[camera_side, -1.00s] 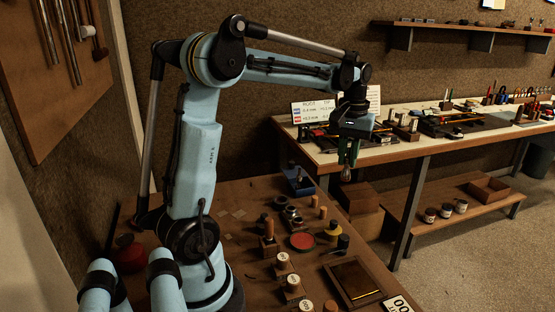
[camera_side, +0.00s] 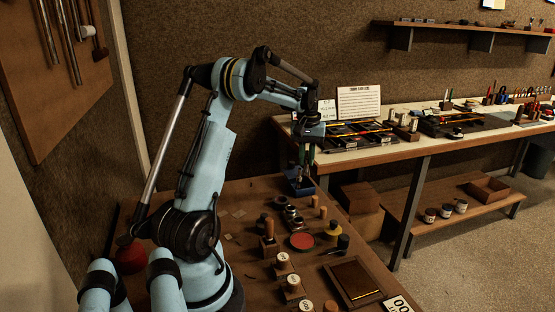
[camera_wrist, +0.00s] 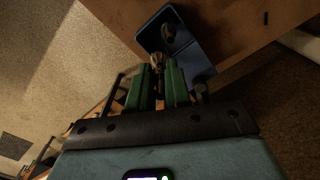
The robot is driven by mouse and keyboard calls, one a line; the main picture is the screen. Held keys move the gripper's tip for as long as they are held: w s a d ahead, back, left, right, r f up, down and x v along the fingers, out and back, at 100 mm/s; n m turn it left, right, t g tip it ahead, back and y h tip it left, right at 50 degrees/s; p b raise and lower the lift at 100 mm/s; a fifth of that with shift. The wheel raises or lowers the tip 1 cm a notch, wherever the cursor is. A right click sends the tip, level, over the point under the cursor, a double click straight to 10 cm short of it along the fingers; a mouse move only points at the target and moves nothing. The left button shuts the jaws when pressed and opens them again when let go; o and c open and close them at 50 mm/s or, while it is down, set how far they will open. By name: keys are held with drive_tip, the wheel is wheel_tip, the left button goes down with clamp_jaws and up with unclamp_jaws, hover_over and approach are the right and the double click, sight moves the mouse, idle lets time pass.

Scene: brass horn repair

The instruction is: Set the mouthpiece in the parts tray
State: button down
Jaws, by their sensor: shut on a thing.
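The mouthpiece (camera_wrist: 157,61) is a small brassy piece between the tips of my gripper's green fingers (camera_wrist: 160,78) in the wrist view. My gripper (camera_side: 306,160) is shut on it and points down at the back of the brown bench. The blue parts tray (camera_side: 300,188) sits at the bench's back edge, right under my gripper in the side view. In the wrist view the blue tray (camera_wrist: 201,66) lies just beyond the fingertips. A dark grey spot or small piece (camera_wrist: 168,33) shows inside it. In the side view the mouthpiece is too small and dark to make out.
Dark ring-shaped parts (camera_side: 291,213), a red round pad (camera_side: 302,241) and several wooden pegs stand nearer on the bench. A wooden frame (camera_side: 355,281) lies at the front right. A long pale workbench (camera_side: 340,158) with tools stands behind.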

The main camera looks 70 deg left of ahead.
sight(306, 168)
drive_tip(key=shift+f, duration=2.05)
drive_tip(key=shift+f, duration=0.15)
drive_tip(key=c, duration=1.1)
unclamp_jaws()
drive_tip(key=shift+o, duration=0.2)
